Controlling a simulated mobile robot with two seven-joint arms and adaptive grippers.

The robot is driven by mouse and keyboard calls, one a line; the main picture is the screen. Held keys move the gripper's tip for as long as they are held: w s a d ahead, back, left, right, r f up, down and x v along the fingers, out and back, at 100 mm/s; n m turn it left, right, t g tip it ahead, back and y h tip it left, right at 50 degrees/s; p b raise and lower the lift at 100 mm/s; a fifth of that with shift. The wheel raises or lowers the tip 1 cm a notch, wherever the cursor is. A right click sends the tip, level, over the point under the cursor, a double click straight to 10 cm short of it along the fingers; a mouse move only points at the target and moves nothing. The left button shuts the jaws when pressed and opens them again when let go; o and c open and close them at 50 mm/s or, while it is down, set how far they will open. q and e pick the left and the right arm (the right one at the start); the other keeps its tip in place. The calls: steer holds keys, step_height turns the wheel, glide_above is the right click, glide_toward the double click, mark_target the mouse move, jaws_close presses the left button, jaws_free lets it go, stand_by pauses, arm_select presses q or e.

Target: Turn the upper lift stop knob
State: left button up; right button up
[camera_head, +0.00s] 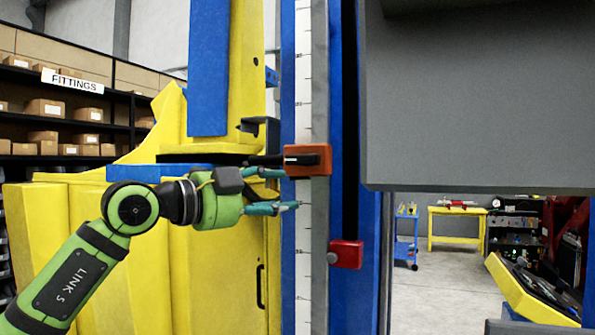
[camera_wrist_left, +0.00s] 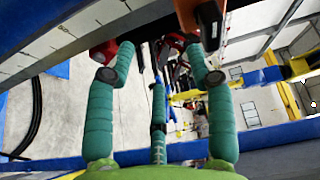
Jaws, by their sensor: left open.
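The upper lift stop is an orange-red block (camera_head: 318,150) on the grey scaled rail (camera_head: 320,100) in the head view. Its dark knob (camera_head: 300,159) faces me and lies roughly level. My left gripper (camera_head: 288,189) comes in from the left, with its teal fingers spread just below the block. One finger is close under the block's left edge; I cannot tell whether it touches. In the left wrist view the open gripper (camera_wrist_left: 160,48) has nothing between its fingertips. Red parts show beyond the fingers there, but I cannot tell which stop they belong to. My right gripper is not in view.
A lower red stop (camera_head: 347,254) with a grey knob sits further down the rail. A large grey panel (camera_head: 475,100) fills the upper right. Yellow machine housing (camera_head: 225,270) stands behind my left arm. Shelves of boxes (camera_head: 45,108) are at far left.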

mark_target(297, 163)
arm_select(q)
step_height(297, 163, up, 6)
steer(key=s+t+y, duration=0.1)
steer(key=s, duration=0.1)
steer(key=p+x, duration=0.5)
steer(key=shift+w+a+f, duration=0.15)
steer(key=shift+w, duration=0.1)
steer(key=shift+w+d+f+p, duration=0.15)
steer(key=shift+w+d+p, duration=0.1)
steer(key=shift+d+p, duration=0.1)
steer(key=shift+w+f, duration=0.1)
jaws_close()
